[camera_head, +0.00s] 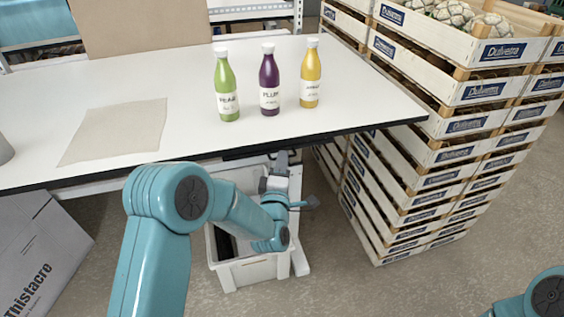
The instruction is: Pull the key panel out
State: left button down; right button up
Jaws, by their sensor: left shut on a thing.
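A dark, thin panel (247,154), which looks like the key panel, sits just under the front edge of the white table. Most of it is hidden beneath the tabletop. My left gripper (282,159) reaches up to the table's underside from below, at the right part of this dark panel. Its jaws are shut on it, though the exact contact is small and partly hidden. My right gripper is out of view; only a teal piece of my right arm shows at the lower right.
Green (227,88), purple (269,82) and yellow (311,76) bottles stand on the white table (190,70) beside a beige cloth (115,130). A pale bin (253,272) stands below my left arm. Stacked wooden crates (440,160) block the right; a grey box (35,250) lies left.

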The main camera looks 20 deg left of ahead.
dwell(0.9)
pick_arm(q)
jog(key=s+d+b, duration=0.4)
jog(key=s+b, duration=0.1)
jog(key=s, duration=0.2)
jog(key=shift+d, duration=0.4)
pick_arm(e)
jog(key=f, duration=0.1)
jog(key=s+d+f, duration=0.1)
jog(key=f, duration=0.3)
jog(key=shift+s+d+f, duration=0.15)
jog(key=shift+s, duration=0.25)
pick_arm(q)
jog(key=shift+w+r, duration=0.1)
jog(key=c, duration=1.2)
grip_release()
jog(key=shift+a, duration=0.1)
